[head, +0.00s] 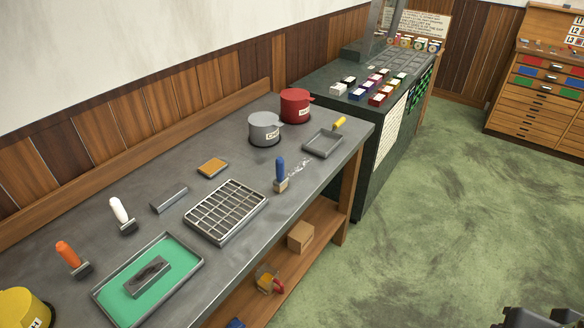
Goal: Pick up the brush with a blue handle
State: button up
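Nothing touches the brush. My gripper (541,317) shows only as a dark shape cut off at the bottom right corner, over the green floor and well away from the brush. Its fingers cannot be made out clearly.
A gridded tray (226,211) lies left of the brush, and a dustpan (323,144) with a yellow handle lies right. Grey (264,129) and red (295,106) pots stand behind. White-handled (119,211) and orange-handled (68,254) brushes stand farther left. The green floor (440,220) is open.

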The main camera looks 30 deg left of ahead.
aim_at(280, 184)
jog(key=i, duration=2.55)
jog(key=u, duration=2.55)
